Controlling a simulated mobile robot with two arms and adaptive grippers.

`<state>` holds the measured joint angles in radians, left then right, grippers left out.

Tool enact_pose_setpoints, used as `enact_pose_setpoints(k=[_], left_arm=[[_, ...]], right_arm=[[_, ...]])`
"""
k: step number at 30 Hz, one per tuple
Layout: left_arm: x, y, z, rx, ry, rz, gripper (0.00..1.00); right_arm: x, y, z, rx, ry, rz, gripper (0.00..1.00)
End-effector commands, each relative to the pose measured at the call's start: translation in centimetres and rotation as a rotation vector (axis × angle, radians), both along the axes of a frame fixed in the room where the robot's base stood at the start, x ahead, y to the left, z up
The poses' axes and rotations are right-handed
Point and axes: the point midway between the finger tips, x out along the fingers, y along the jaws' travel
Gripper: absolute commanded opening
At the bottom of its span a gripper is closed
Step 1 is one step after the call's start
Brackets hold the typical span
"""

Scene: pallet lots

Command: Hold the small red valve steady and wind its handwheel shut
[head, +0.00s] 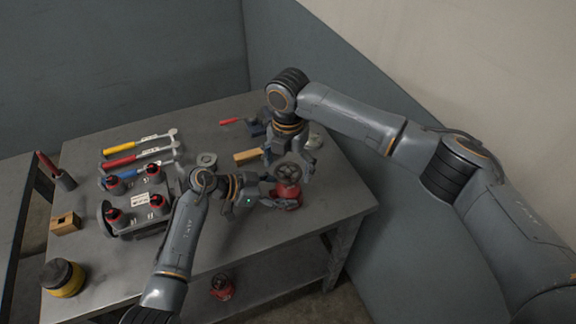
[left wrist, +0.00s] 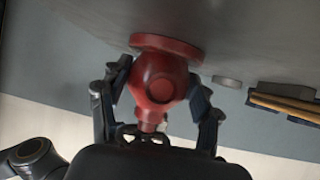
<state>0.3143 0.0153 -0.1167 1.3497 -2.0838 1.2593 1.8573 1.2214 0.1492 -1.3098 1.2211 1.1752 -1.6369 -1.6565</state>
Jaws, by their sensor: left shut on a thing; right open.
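The small red valve (head: 287,200) stands on the grey table near its right front edge. Its dark handwheel (head: 288,173) is on top. My left gripper (head: 268,197) comes in from the left and is shut on the red body. In the left wrist view, the fingers of my left gripper (left wrist: 158,88) lie on either side of the rounded red body of the valve (left wrist: 160,75), whose round flange meets the table. My right gripper (head: 289,165) points down over the handwheel, open, with fingers at either side of it. Whether they touch the wheel I cannot tell.
A dark rack (head: 137,226) with several red-topped items stands left of my left arm. Several wrenches (head: 139,144) lie behind it. A wooden block (head: 247,156) lies beside my right gripper. A yellow-black round item (head: 64,278) is front left. Another red object (head: 222,287) sits below.

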Motion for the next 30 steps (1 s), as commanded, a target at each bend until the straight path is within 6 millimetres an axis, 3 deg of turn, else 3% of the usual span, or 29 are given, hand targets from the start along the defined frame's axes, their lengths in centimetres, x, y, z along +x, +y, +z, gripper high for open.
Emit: enact_pose_setpoints(k=[5, 13, 22, 30], left_arm=[[-0.03, 0.10, -0.16, 0.002, 0.003, 0.001, 0.46], [-0.03, 0.10, -0.16, 0.002, 0.003, 0.001, 0.46], [-0.04, 0.11, -0.17, 0.003, 0.003, 0.001, 0.46], [-0.05, 0.10, -0.17, 0.002, 0.003, 0.001, 0.46]], right_arm=[[0.00, 0.01, -0.01, 0.000, 0.000, 0.000, 0.87], [0.01, 0.02, 0.02, 0.000, 0.000, 0.000, 0.33], [-0.01, 0.03, -0.02, 0.001, 0.000, -0.026, 0.33], [-0.04, 0.09, -0.03, 0.002, 0.001, -0.168, 0.33]])
